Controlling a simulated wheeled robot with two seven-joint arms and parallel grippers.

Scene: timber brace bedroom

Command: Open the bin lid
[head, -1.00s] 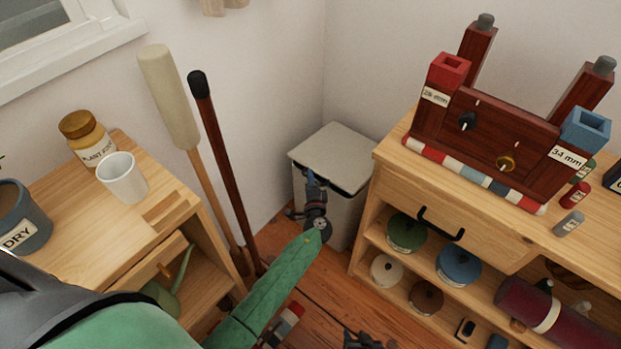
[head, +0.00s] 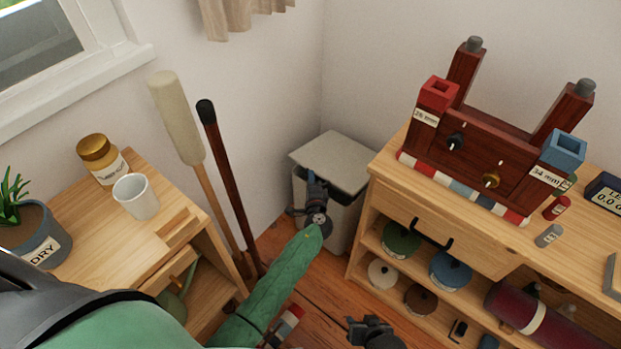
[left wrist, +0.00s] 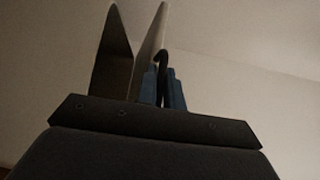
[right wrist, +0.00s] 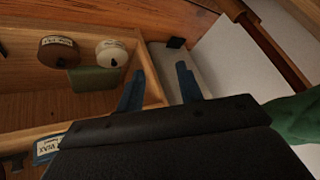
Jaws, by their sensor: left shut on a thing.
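The pale grey bin (head: 343,222) stands in the corner, beside the shelf unit. Its flat lid (head: 340,158) lies over the top, with a dark gap under its front left edge; how far it is raised is hard to tell. My left gripper (head: 316,184) is at the bin's front, just below the lid edge. In the left wrist view its blue fingers (left wrist: 163,88) are closed around a thin dark hooked piece (left wrist: 163,62), with pale panels beside it. My right gripper (head: 370,325) is low in front of the shelf; in the right wrist view its fingers (right wrist: 160,88) are apart and empty.
A wooden shelf unit (head: 395,200) with jars and a drawer stands to the right. A small wooden cabinet (head: 95,235) with a white mug (head: 136,196) is at left. Two long-handled tools (head: 228,185) lean by the wall. Some floor (head: 325,285) is clear.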

